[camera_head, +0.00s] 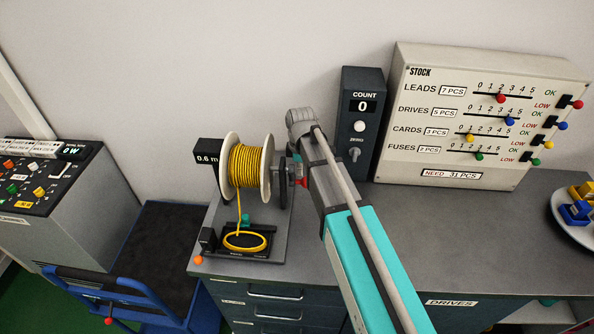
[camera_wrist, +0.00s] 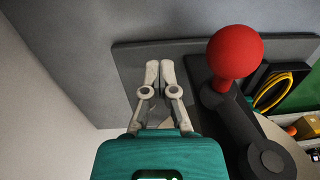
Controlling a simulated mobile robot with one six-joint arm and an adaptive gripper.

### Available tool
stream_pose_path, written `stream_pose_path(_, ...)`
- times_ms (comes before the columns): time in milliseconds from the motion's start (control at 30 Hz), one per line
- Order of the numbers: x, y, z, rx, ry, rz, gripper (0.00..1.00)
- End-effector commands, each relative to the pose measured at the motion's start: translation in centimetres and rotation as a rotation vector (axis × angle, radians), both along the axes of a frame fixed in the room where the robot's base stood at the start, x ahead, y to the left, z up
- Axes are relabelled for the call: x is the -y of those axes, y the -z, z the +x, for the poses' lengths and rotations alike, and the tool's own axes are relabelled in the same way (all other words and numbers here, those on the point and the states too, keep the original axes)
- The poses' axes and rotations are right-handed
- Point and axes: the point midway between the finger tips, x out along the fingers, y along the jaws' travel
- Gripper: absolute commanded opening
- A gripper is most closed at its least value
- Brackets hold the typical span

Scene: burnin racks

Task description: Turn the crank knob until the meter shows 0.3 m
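The crank knob (camera_wrist: 235,52) is a red ball on a dark crank arm (camera_wrist: 240,125), to the right of my gripper (camera_wrist: 159,75) in the wrist view. My gripper's two fingers lie side by side, shut, with nothing seen between them; the knob is outside them. In the head view a bit of the red knob (camera_head: 304,182) shows beside my arm, which hides most of the crank. The meter (camera_head: 207,157) reads 0.6 m. It stands left of the spool (camera_head: 246,165) wound with yellow cable, whose loose end runs down to a coil (camera_head: 244,240).
A dark count box (camera_head: 362,125) showing 0 and a large stock board (camera_head: 490,115) stand behind and right of my arm. A blue cart (camera_head: 150,250) and a control console (camera_head: 60,190) are at the left.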

Motion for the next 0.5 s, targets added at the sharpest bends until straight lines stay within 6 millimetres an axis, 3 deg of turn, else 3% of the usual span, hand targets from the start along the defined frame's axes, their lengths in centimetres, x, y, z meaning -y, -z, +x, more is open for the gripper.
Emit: stream_pose_path(500,-0.1,-1.0,2.3,0.000,-0.002,0.000,0.00)
